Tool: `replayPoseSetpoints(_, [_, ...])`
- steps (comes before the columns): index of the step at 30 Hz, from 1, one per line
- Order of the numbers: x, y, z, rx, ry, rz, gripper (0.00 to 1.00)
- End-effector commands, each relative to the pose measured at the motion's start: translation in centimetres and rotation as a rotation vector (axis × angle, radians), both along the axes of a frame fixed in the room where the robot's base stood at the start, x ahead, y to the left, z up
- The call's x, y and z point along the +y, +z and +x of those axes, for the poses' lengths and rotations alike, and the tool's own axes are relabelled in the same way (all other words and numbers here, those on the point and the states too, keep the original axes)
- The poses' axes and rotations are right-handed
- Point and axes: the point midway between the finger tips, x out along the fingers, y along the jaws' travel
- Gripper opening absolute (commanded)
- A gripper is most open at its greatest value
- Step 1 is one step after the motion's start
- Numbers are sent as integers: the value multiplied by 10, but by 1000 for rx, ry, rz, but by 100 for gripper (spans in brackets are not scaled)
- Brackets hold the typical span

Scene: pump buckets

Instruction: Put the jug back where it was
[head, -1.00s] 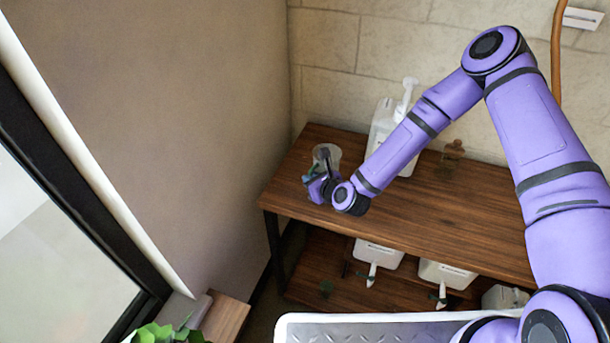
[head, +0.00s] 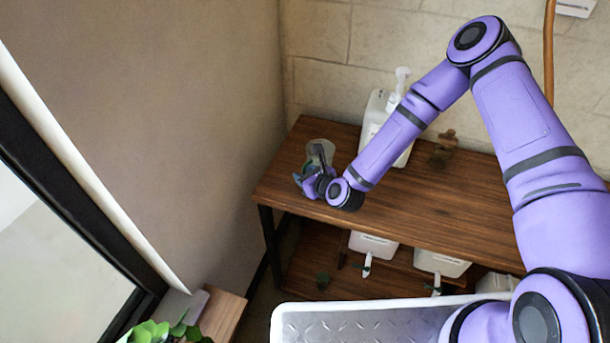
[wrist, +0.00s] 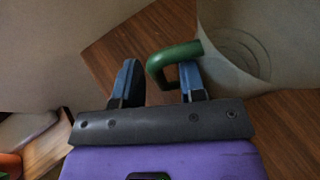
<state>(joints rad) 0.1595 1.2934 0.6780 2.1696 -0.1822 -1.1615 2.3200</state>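The jug (head: 320,150) is a clear, see-through vessel with a green handle. It is at the left end of the upper wooden shelf (head: 430,215). In the wrist view its pale wall (wrist: 240,45) fills the upper right. The green handle (wrist: 172,55) hooks in front of the right blue finger, and its end reaches into the gap. My gripper (wrist: 160,72) has its two fingers apart, with clear space beside the left one. In the head view my gripper (head: 308,182) is at the jug's near side, partly hidden by the wrist. I cannot tell whether the fingers touch the handle.
A white pump bottle (head: 378,120) stands behind my forearm. A small brown see-through object (head: 443,148) is to its right. White containers with taps (head: 372,245) sit below. A wall (head: 180,130) closes the left side. The shelf's front middle is clear.

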Motion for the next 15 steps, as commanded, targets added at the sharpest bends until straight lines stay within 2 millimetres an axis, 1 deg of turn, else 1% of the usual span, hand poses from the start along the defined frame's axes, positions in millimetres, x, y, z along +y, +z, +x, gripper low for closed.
replayPoseSetpoints(5, [-14,9,-19,3,0,1,37])
replayPoseSetpoints(12, [-41,28,-56,4,0,1,37])
replayPoseSetpoints(15, [-50,35,-69,4,0,0,37])
